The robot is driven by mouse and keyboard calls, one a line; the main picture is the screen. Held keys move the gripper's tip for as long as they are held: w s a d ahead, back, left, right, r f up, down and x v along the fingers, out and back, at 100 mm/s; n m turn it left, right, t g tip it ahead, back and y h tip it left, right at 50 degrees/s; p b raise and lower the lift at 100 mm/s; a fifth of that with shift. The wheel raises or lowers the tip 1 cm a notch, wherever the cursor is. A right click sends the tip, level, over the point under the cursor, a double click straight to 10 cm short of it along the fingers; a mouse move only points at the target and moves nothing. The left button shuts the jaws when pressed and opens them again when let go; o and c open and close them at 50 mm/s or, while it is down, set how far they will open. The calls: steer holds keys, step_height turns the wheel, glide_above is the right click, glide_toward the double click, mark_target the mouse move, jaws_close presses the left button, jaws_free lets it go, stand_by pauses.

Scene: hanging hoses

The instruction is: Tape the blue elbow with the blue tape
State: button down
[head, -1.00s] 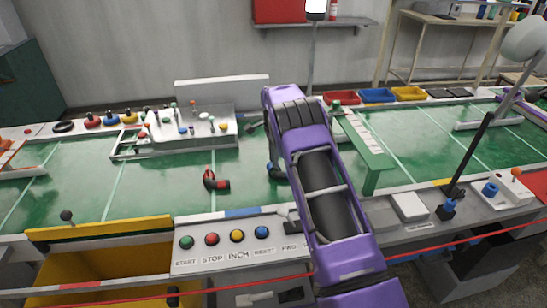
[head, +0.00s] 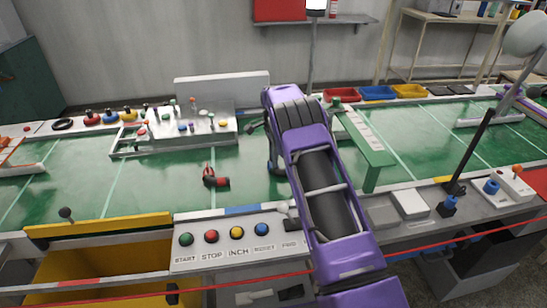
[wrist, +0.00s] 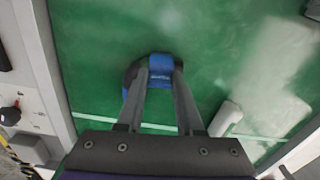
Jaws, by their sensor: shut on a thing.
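The blue elbow (wrist: 161,64) is a bent piece with blue parts and a black bend, in the upper middle of the wrist view. My gripper (wrist: 160,76) is shut on it, its two dark fingers at the sides of the blue part. The green belt surface lies behind it; I cannot tell whether the elbow touches it. In the head view my purple arm largely hides the gripper and elbow.
A red elbow (head: 214,178) lies on the green belt (head: 90,185), left of my arm. A green bracket (head: 368,150) stands close on the right. A button panel (head: 238,245) is at the front edge. A white fixture (head: 190,135) stands behind.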

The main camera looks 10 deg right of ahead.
steer(key=shift+c, duration=2.4)
jaws_free()
